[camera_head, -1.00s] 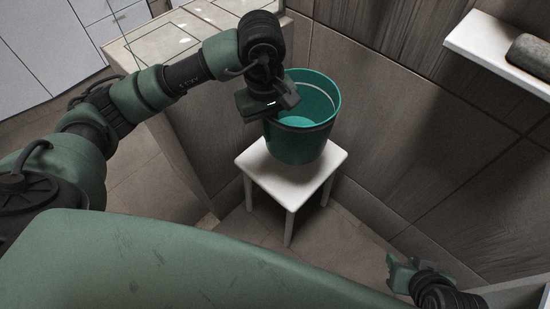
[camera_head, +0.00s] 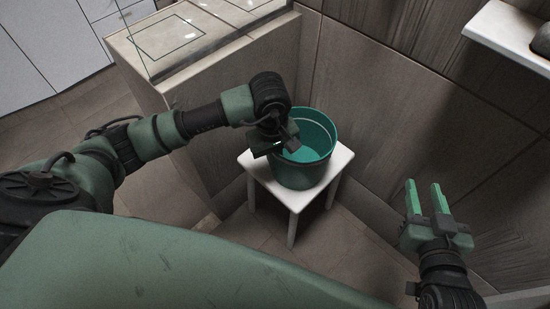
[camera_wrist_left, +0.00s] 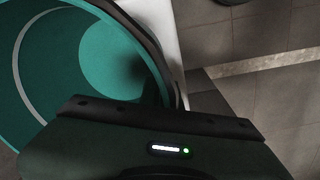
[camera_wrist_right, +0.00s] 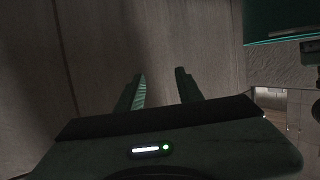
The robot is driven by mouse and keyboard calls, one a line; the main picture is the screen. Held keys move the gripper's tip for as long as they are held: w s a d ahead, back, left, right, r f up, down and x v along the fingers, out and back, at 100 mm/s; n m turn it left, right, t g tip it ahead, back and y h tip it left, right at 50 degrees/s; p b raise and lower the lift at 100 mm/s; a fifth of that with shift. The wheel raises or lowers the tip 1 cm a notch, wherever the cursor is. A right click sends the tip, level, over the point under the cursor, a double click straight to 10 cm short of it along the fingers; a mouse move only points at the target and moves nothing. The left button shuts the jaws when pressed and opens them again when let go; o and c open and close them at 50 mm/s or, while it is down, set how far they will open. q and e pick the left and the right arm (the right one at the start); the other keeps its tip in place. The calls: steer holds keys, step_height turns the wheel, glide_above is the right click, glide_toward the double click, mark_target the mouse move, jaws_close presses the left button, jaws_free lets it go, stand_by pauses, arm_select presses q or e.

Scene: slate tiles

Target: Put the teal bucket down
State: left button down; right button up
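The teal bucket (camera_head: 305,165) is upright over the white stool (camera_head: 292,196) and appears to rest on its top. My left gripper (camera_head: 287,146) is at the bucket's left rim and shut on it; its fingertips are hidden. The left wrist view shows the bucket's inside (camera_wrist_left: 70,75) and rim close up, beside a strip of the white stool (camera_wrist_left: 160,25). My right gripper (camera_head: 424,198) is open and empty, right of the stool, its two green fingers apart. A teal edge (camera_wrist_right: 285,25) shows at the upper right of the right wrist view.
A tiled ledge with a glass panel (camera_head: 190,45) stands at the back left. A white wall shelf (camera_head: 505,35) with a dark object (camera_head: 541,40) is at the upper right. Tiled walls close in behind the stool. Floor shows in front of it.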

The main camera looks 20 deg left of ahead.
arm_select(q)
steer(key=shift+f, duration=0.1)
arm_select(e)
steer(key=shift+w+a+r+t, duration=0.1)
steer(key=shift+r+t, duration=0.05)
steer(key=shift+r, duration=0.35)
steer(key=shift+w+r+t, duration=0.1)
steer(key=shift+r+t, duration=0.05)
steer(key=shift+r, duration=0.35)
steer(key=shift+y, duration=0.3)
arm_select(q)
steer(key=c, duration=1.6)
jaws_free()
steer(key=shift+c, duration=0.2)
arm_select(e)
steer(key=shift+a+r, duration=0.1)
steer(key=shift+r, duration=0.25)
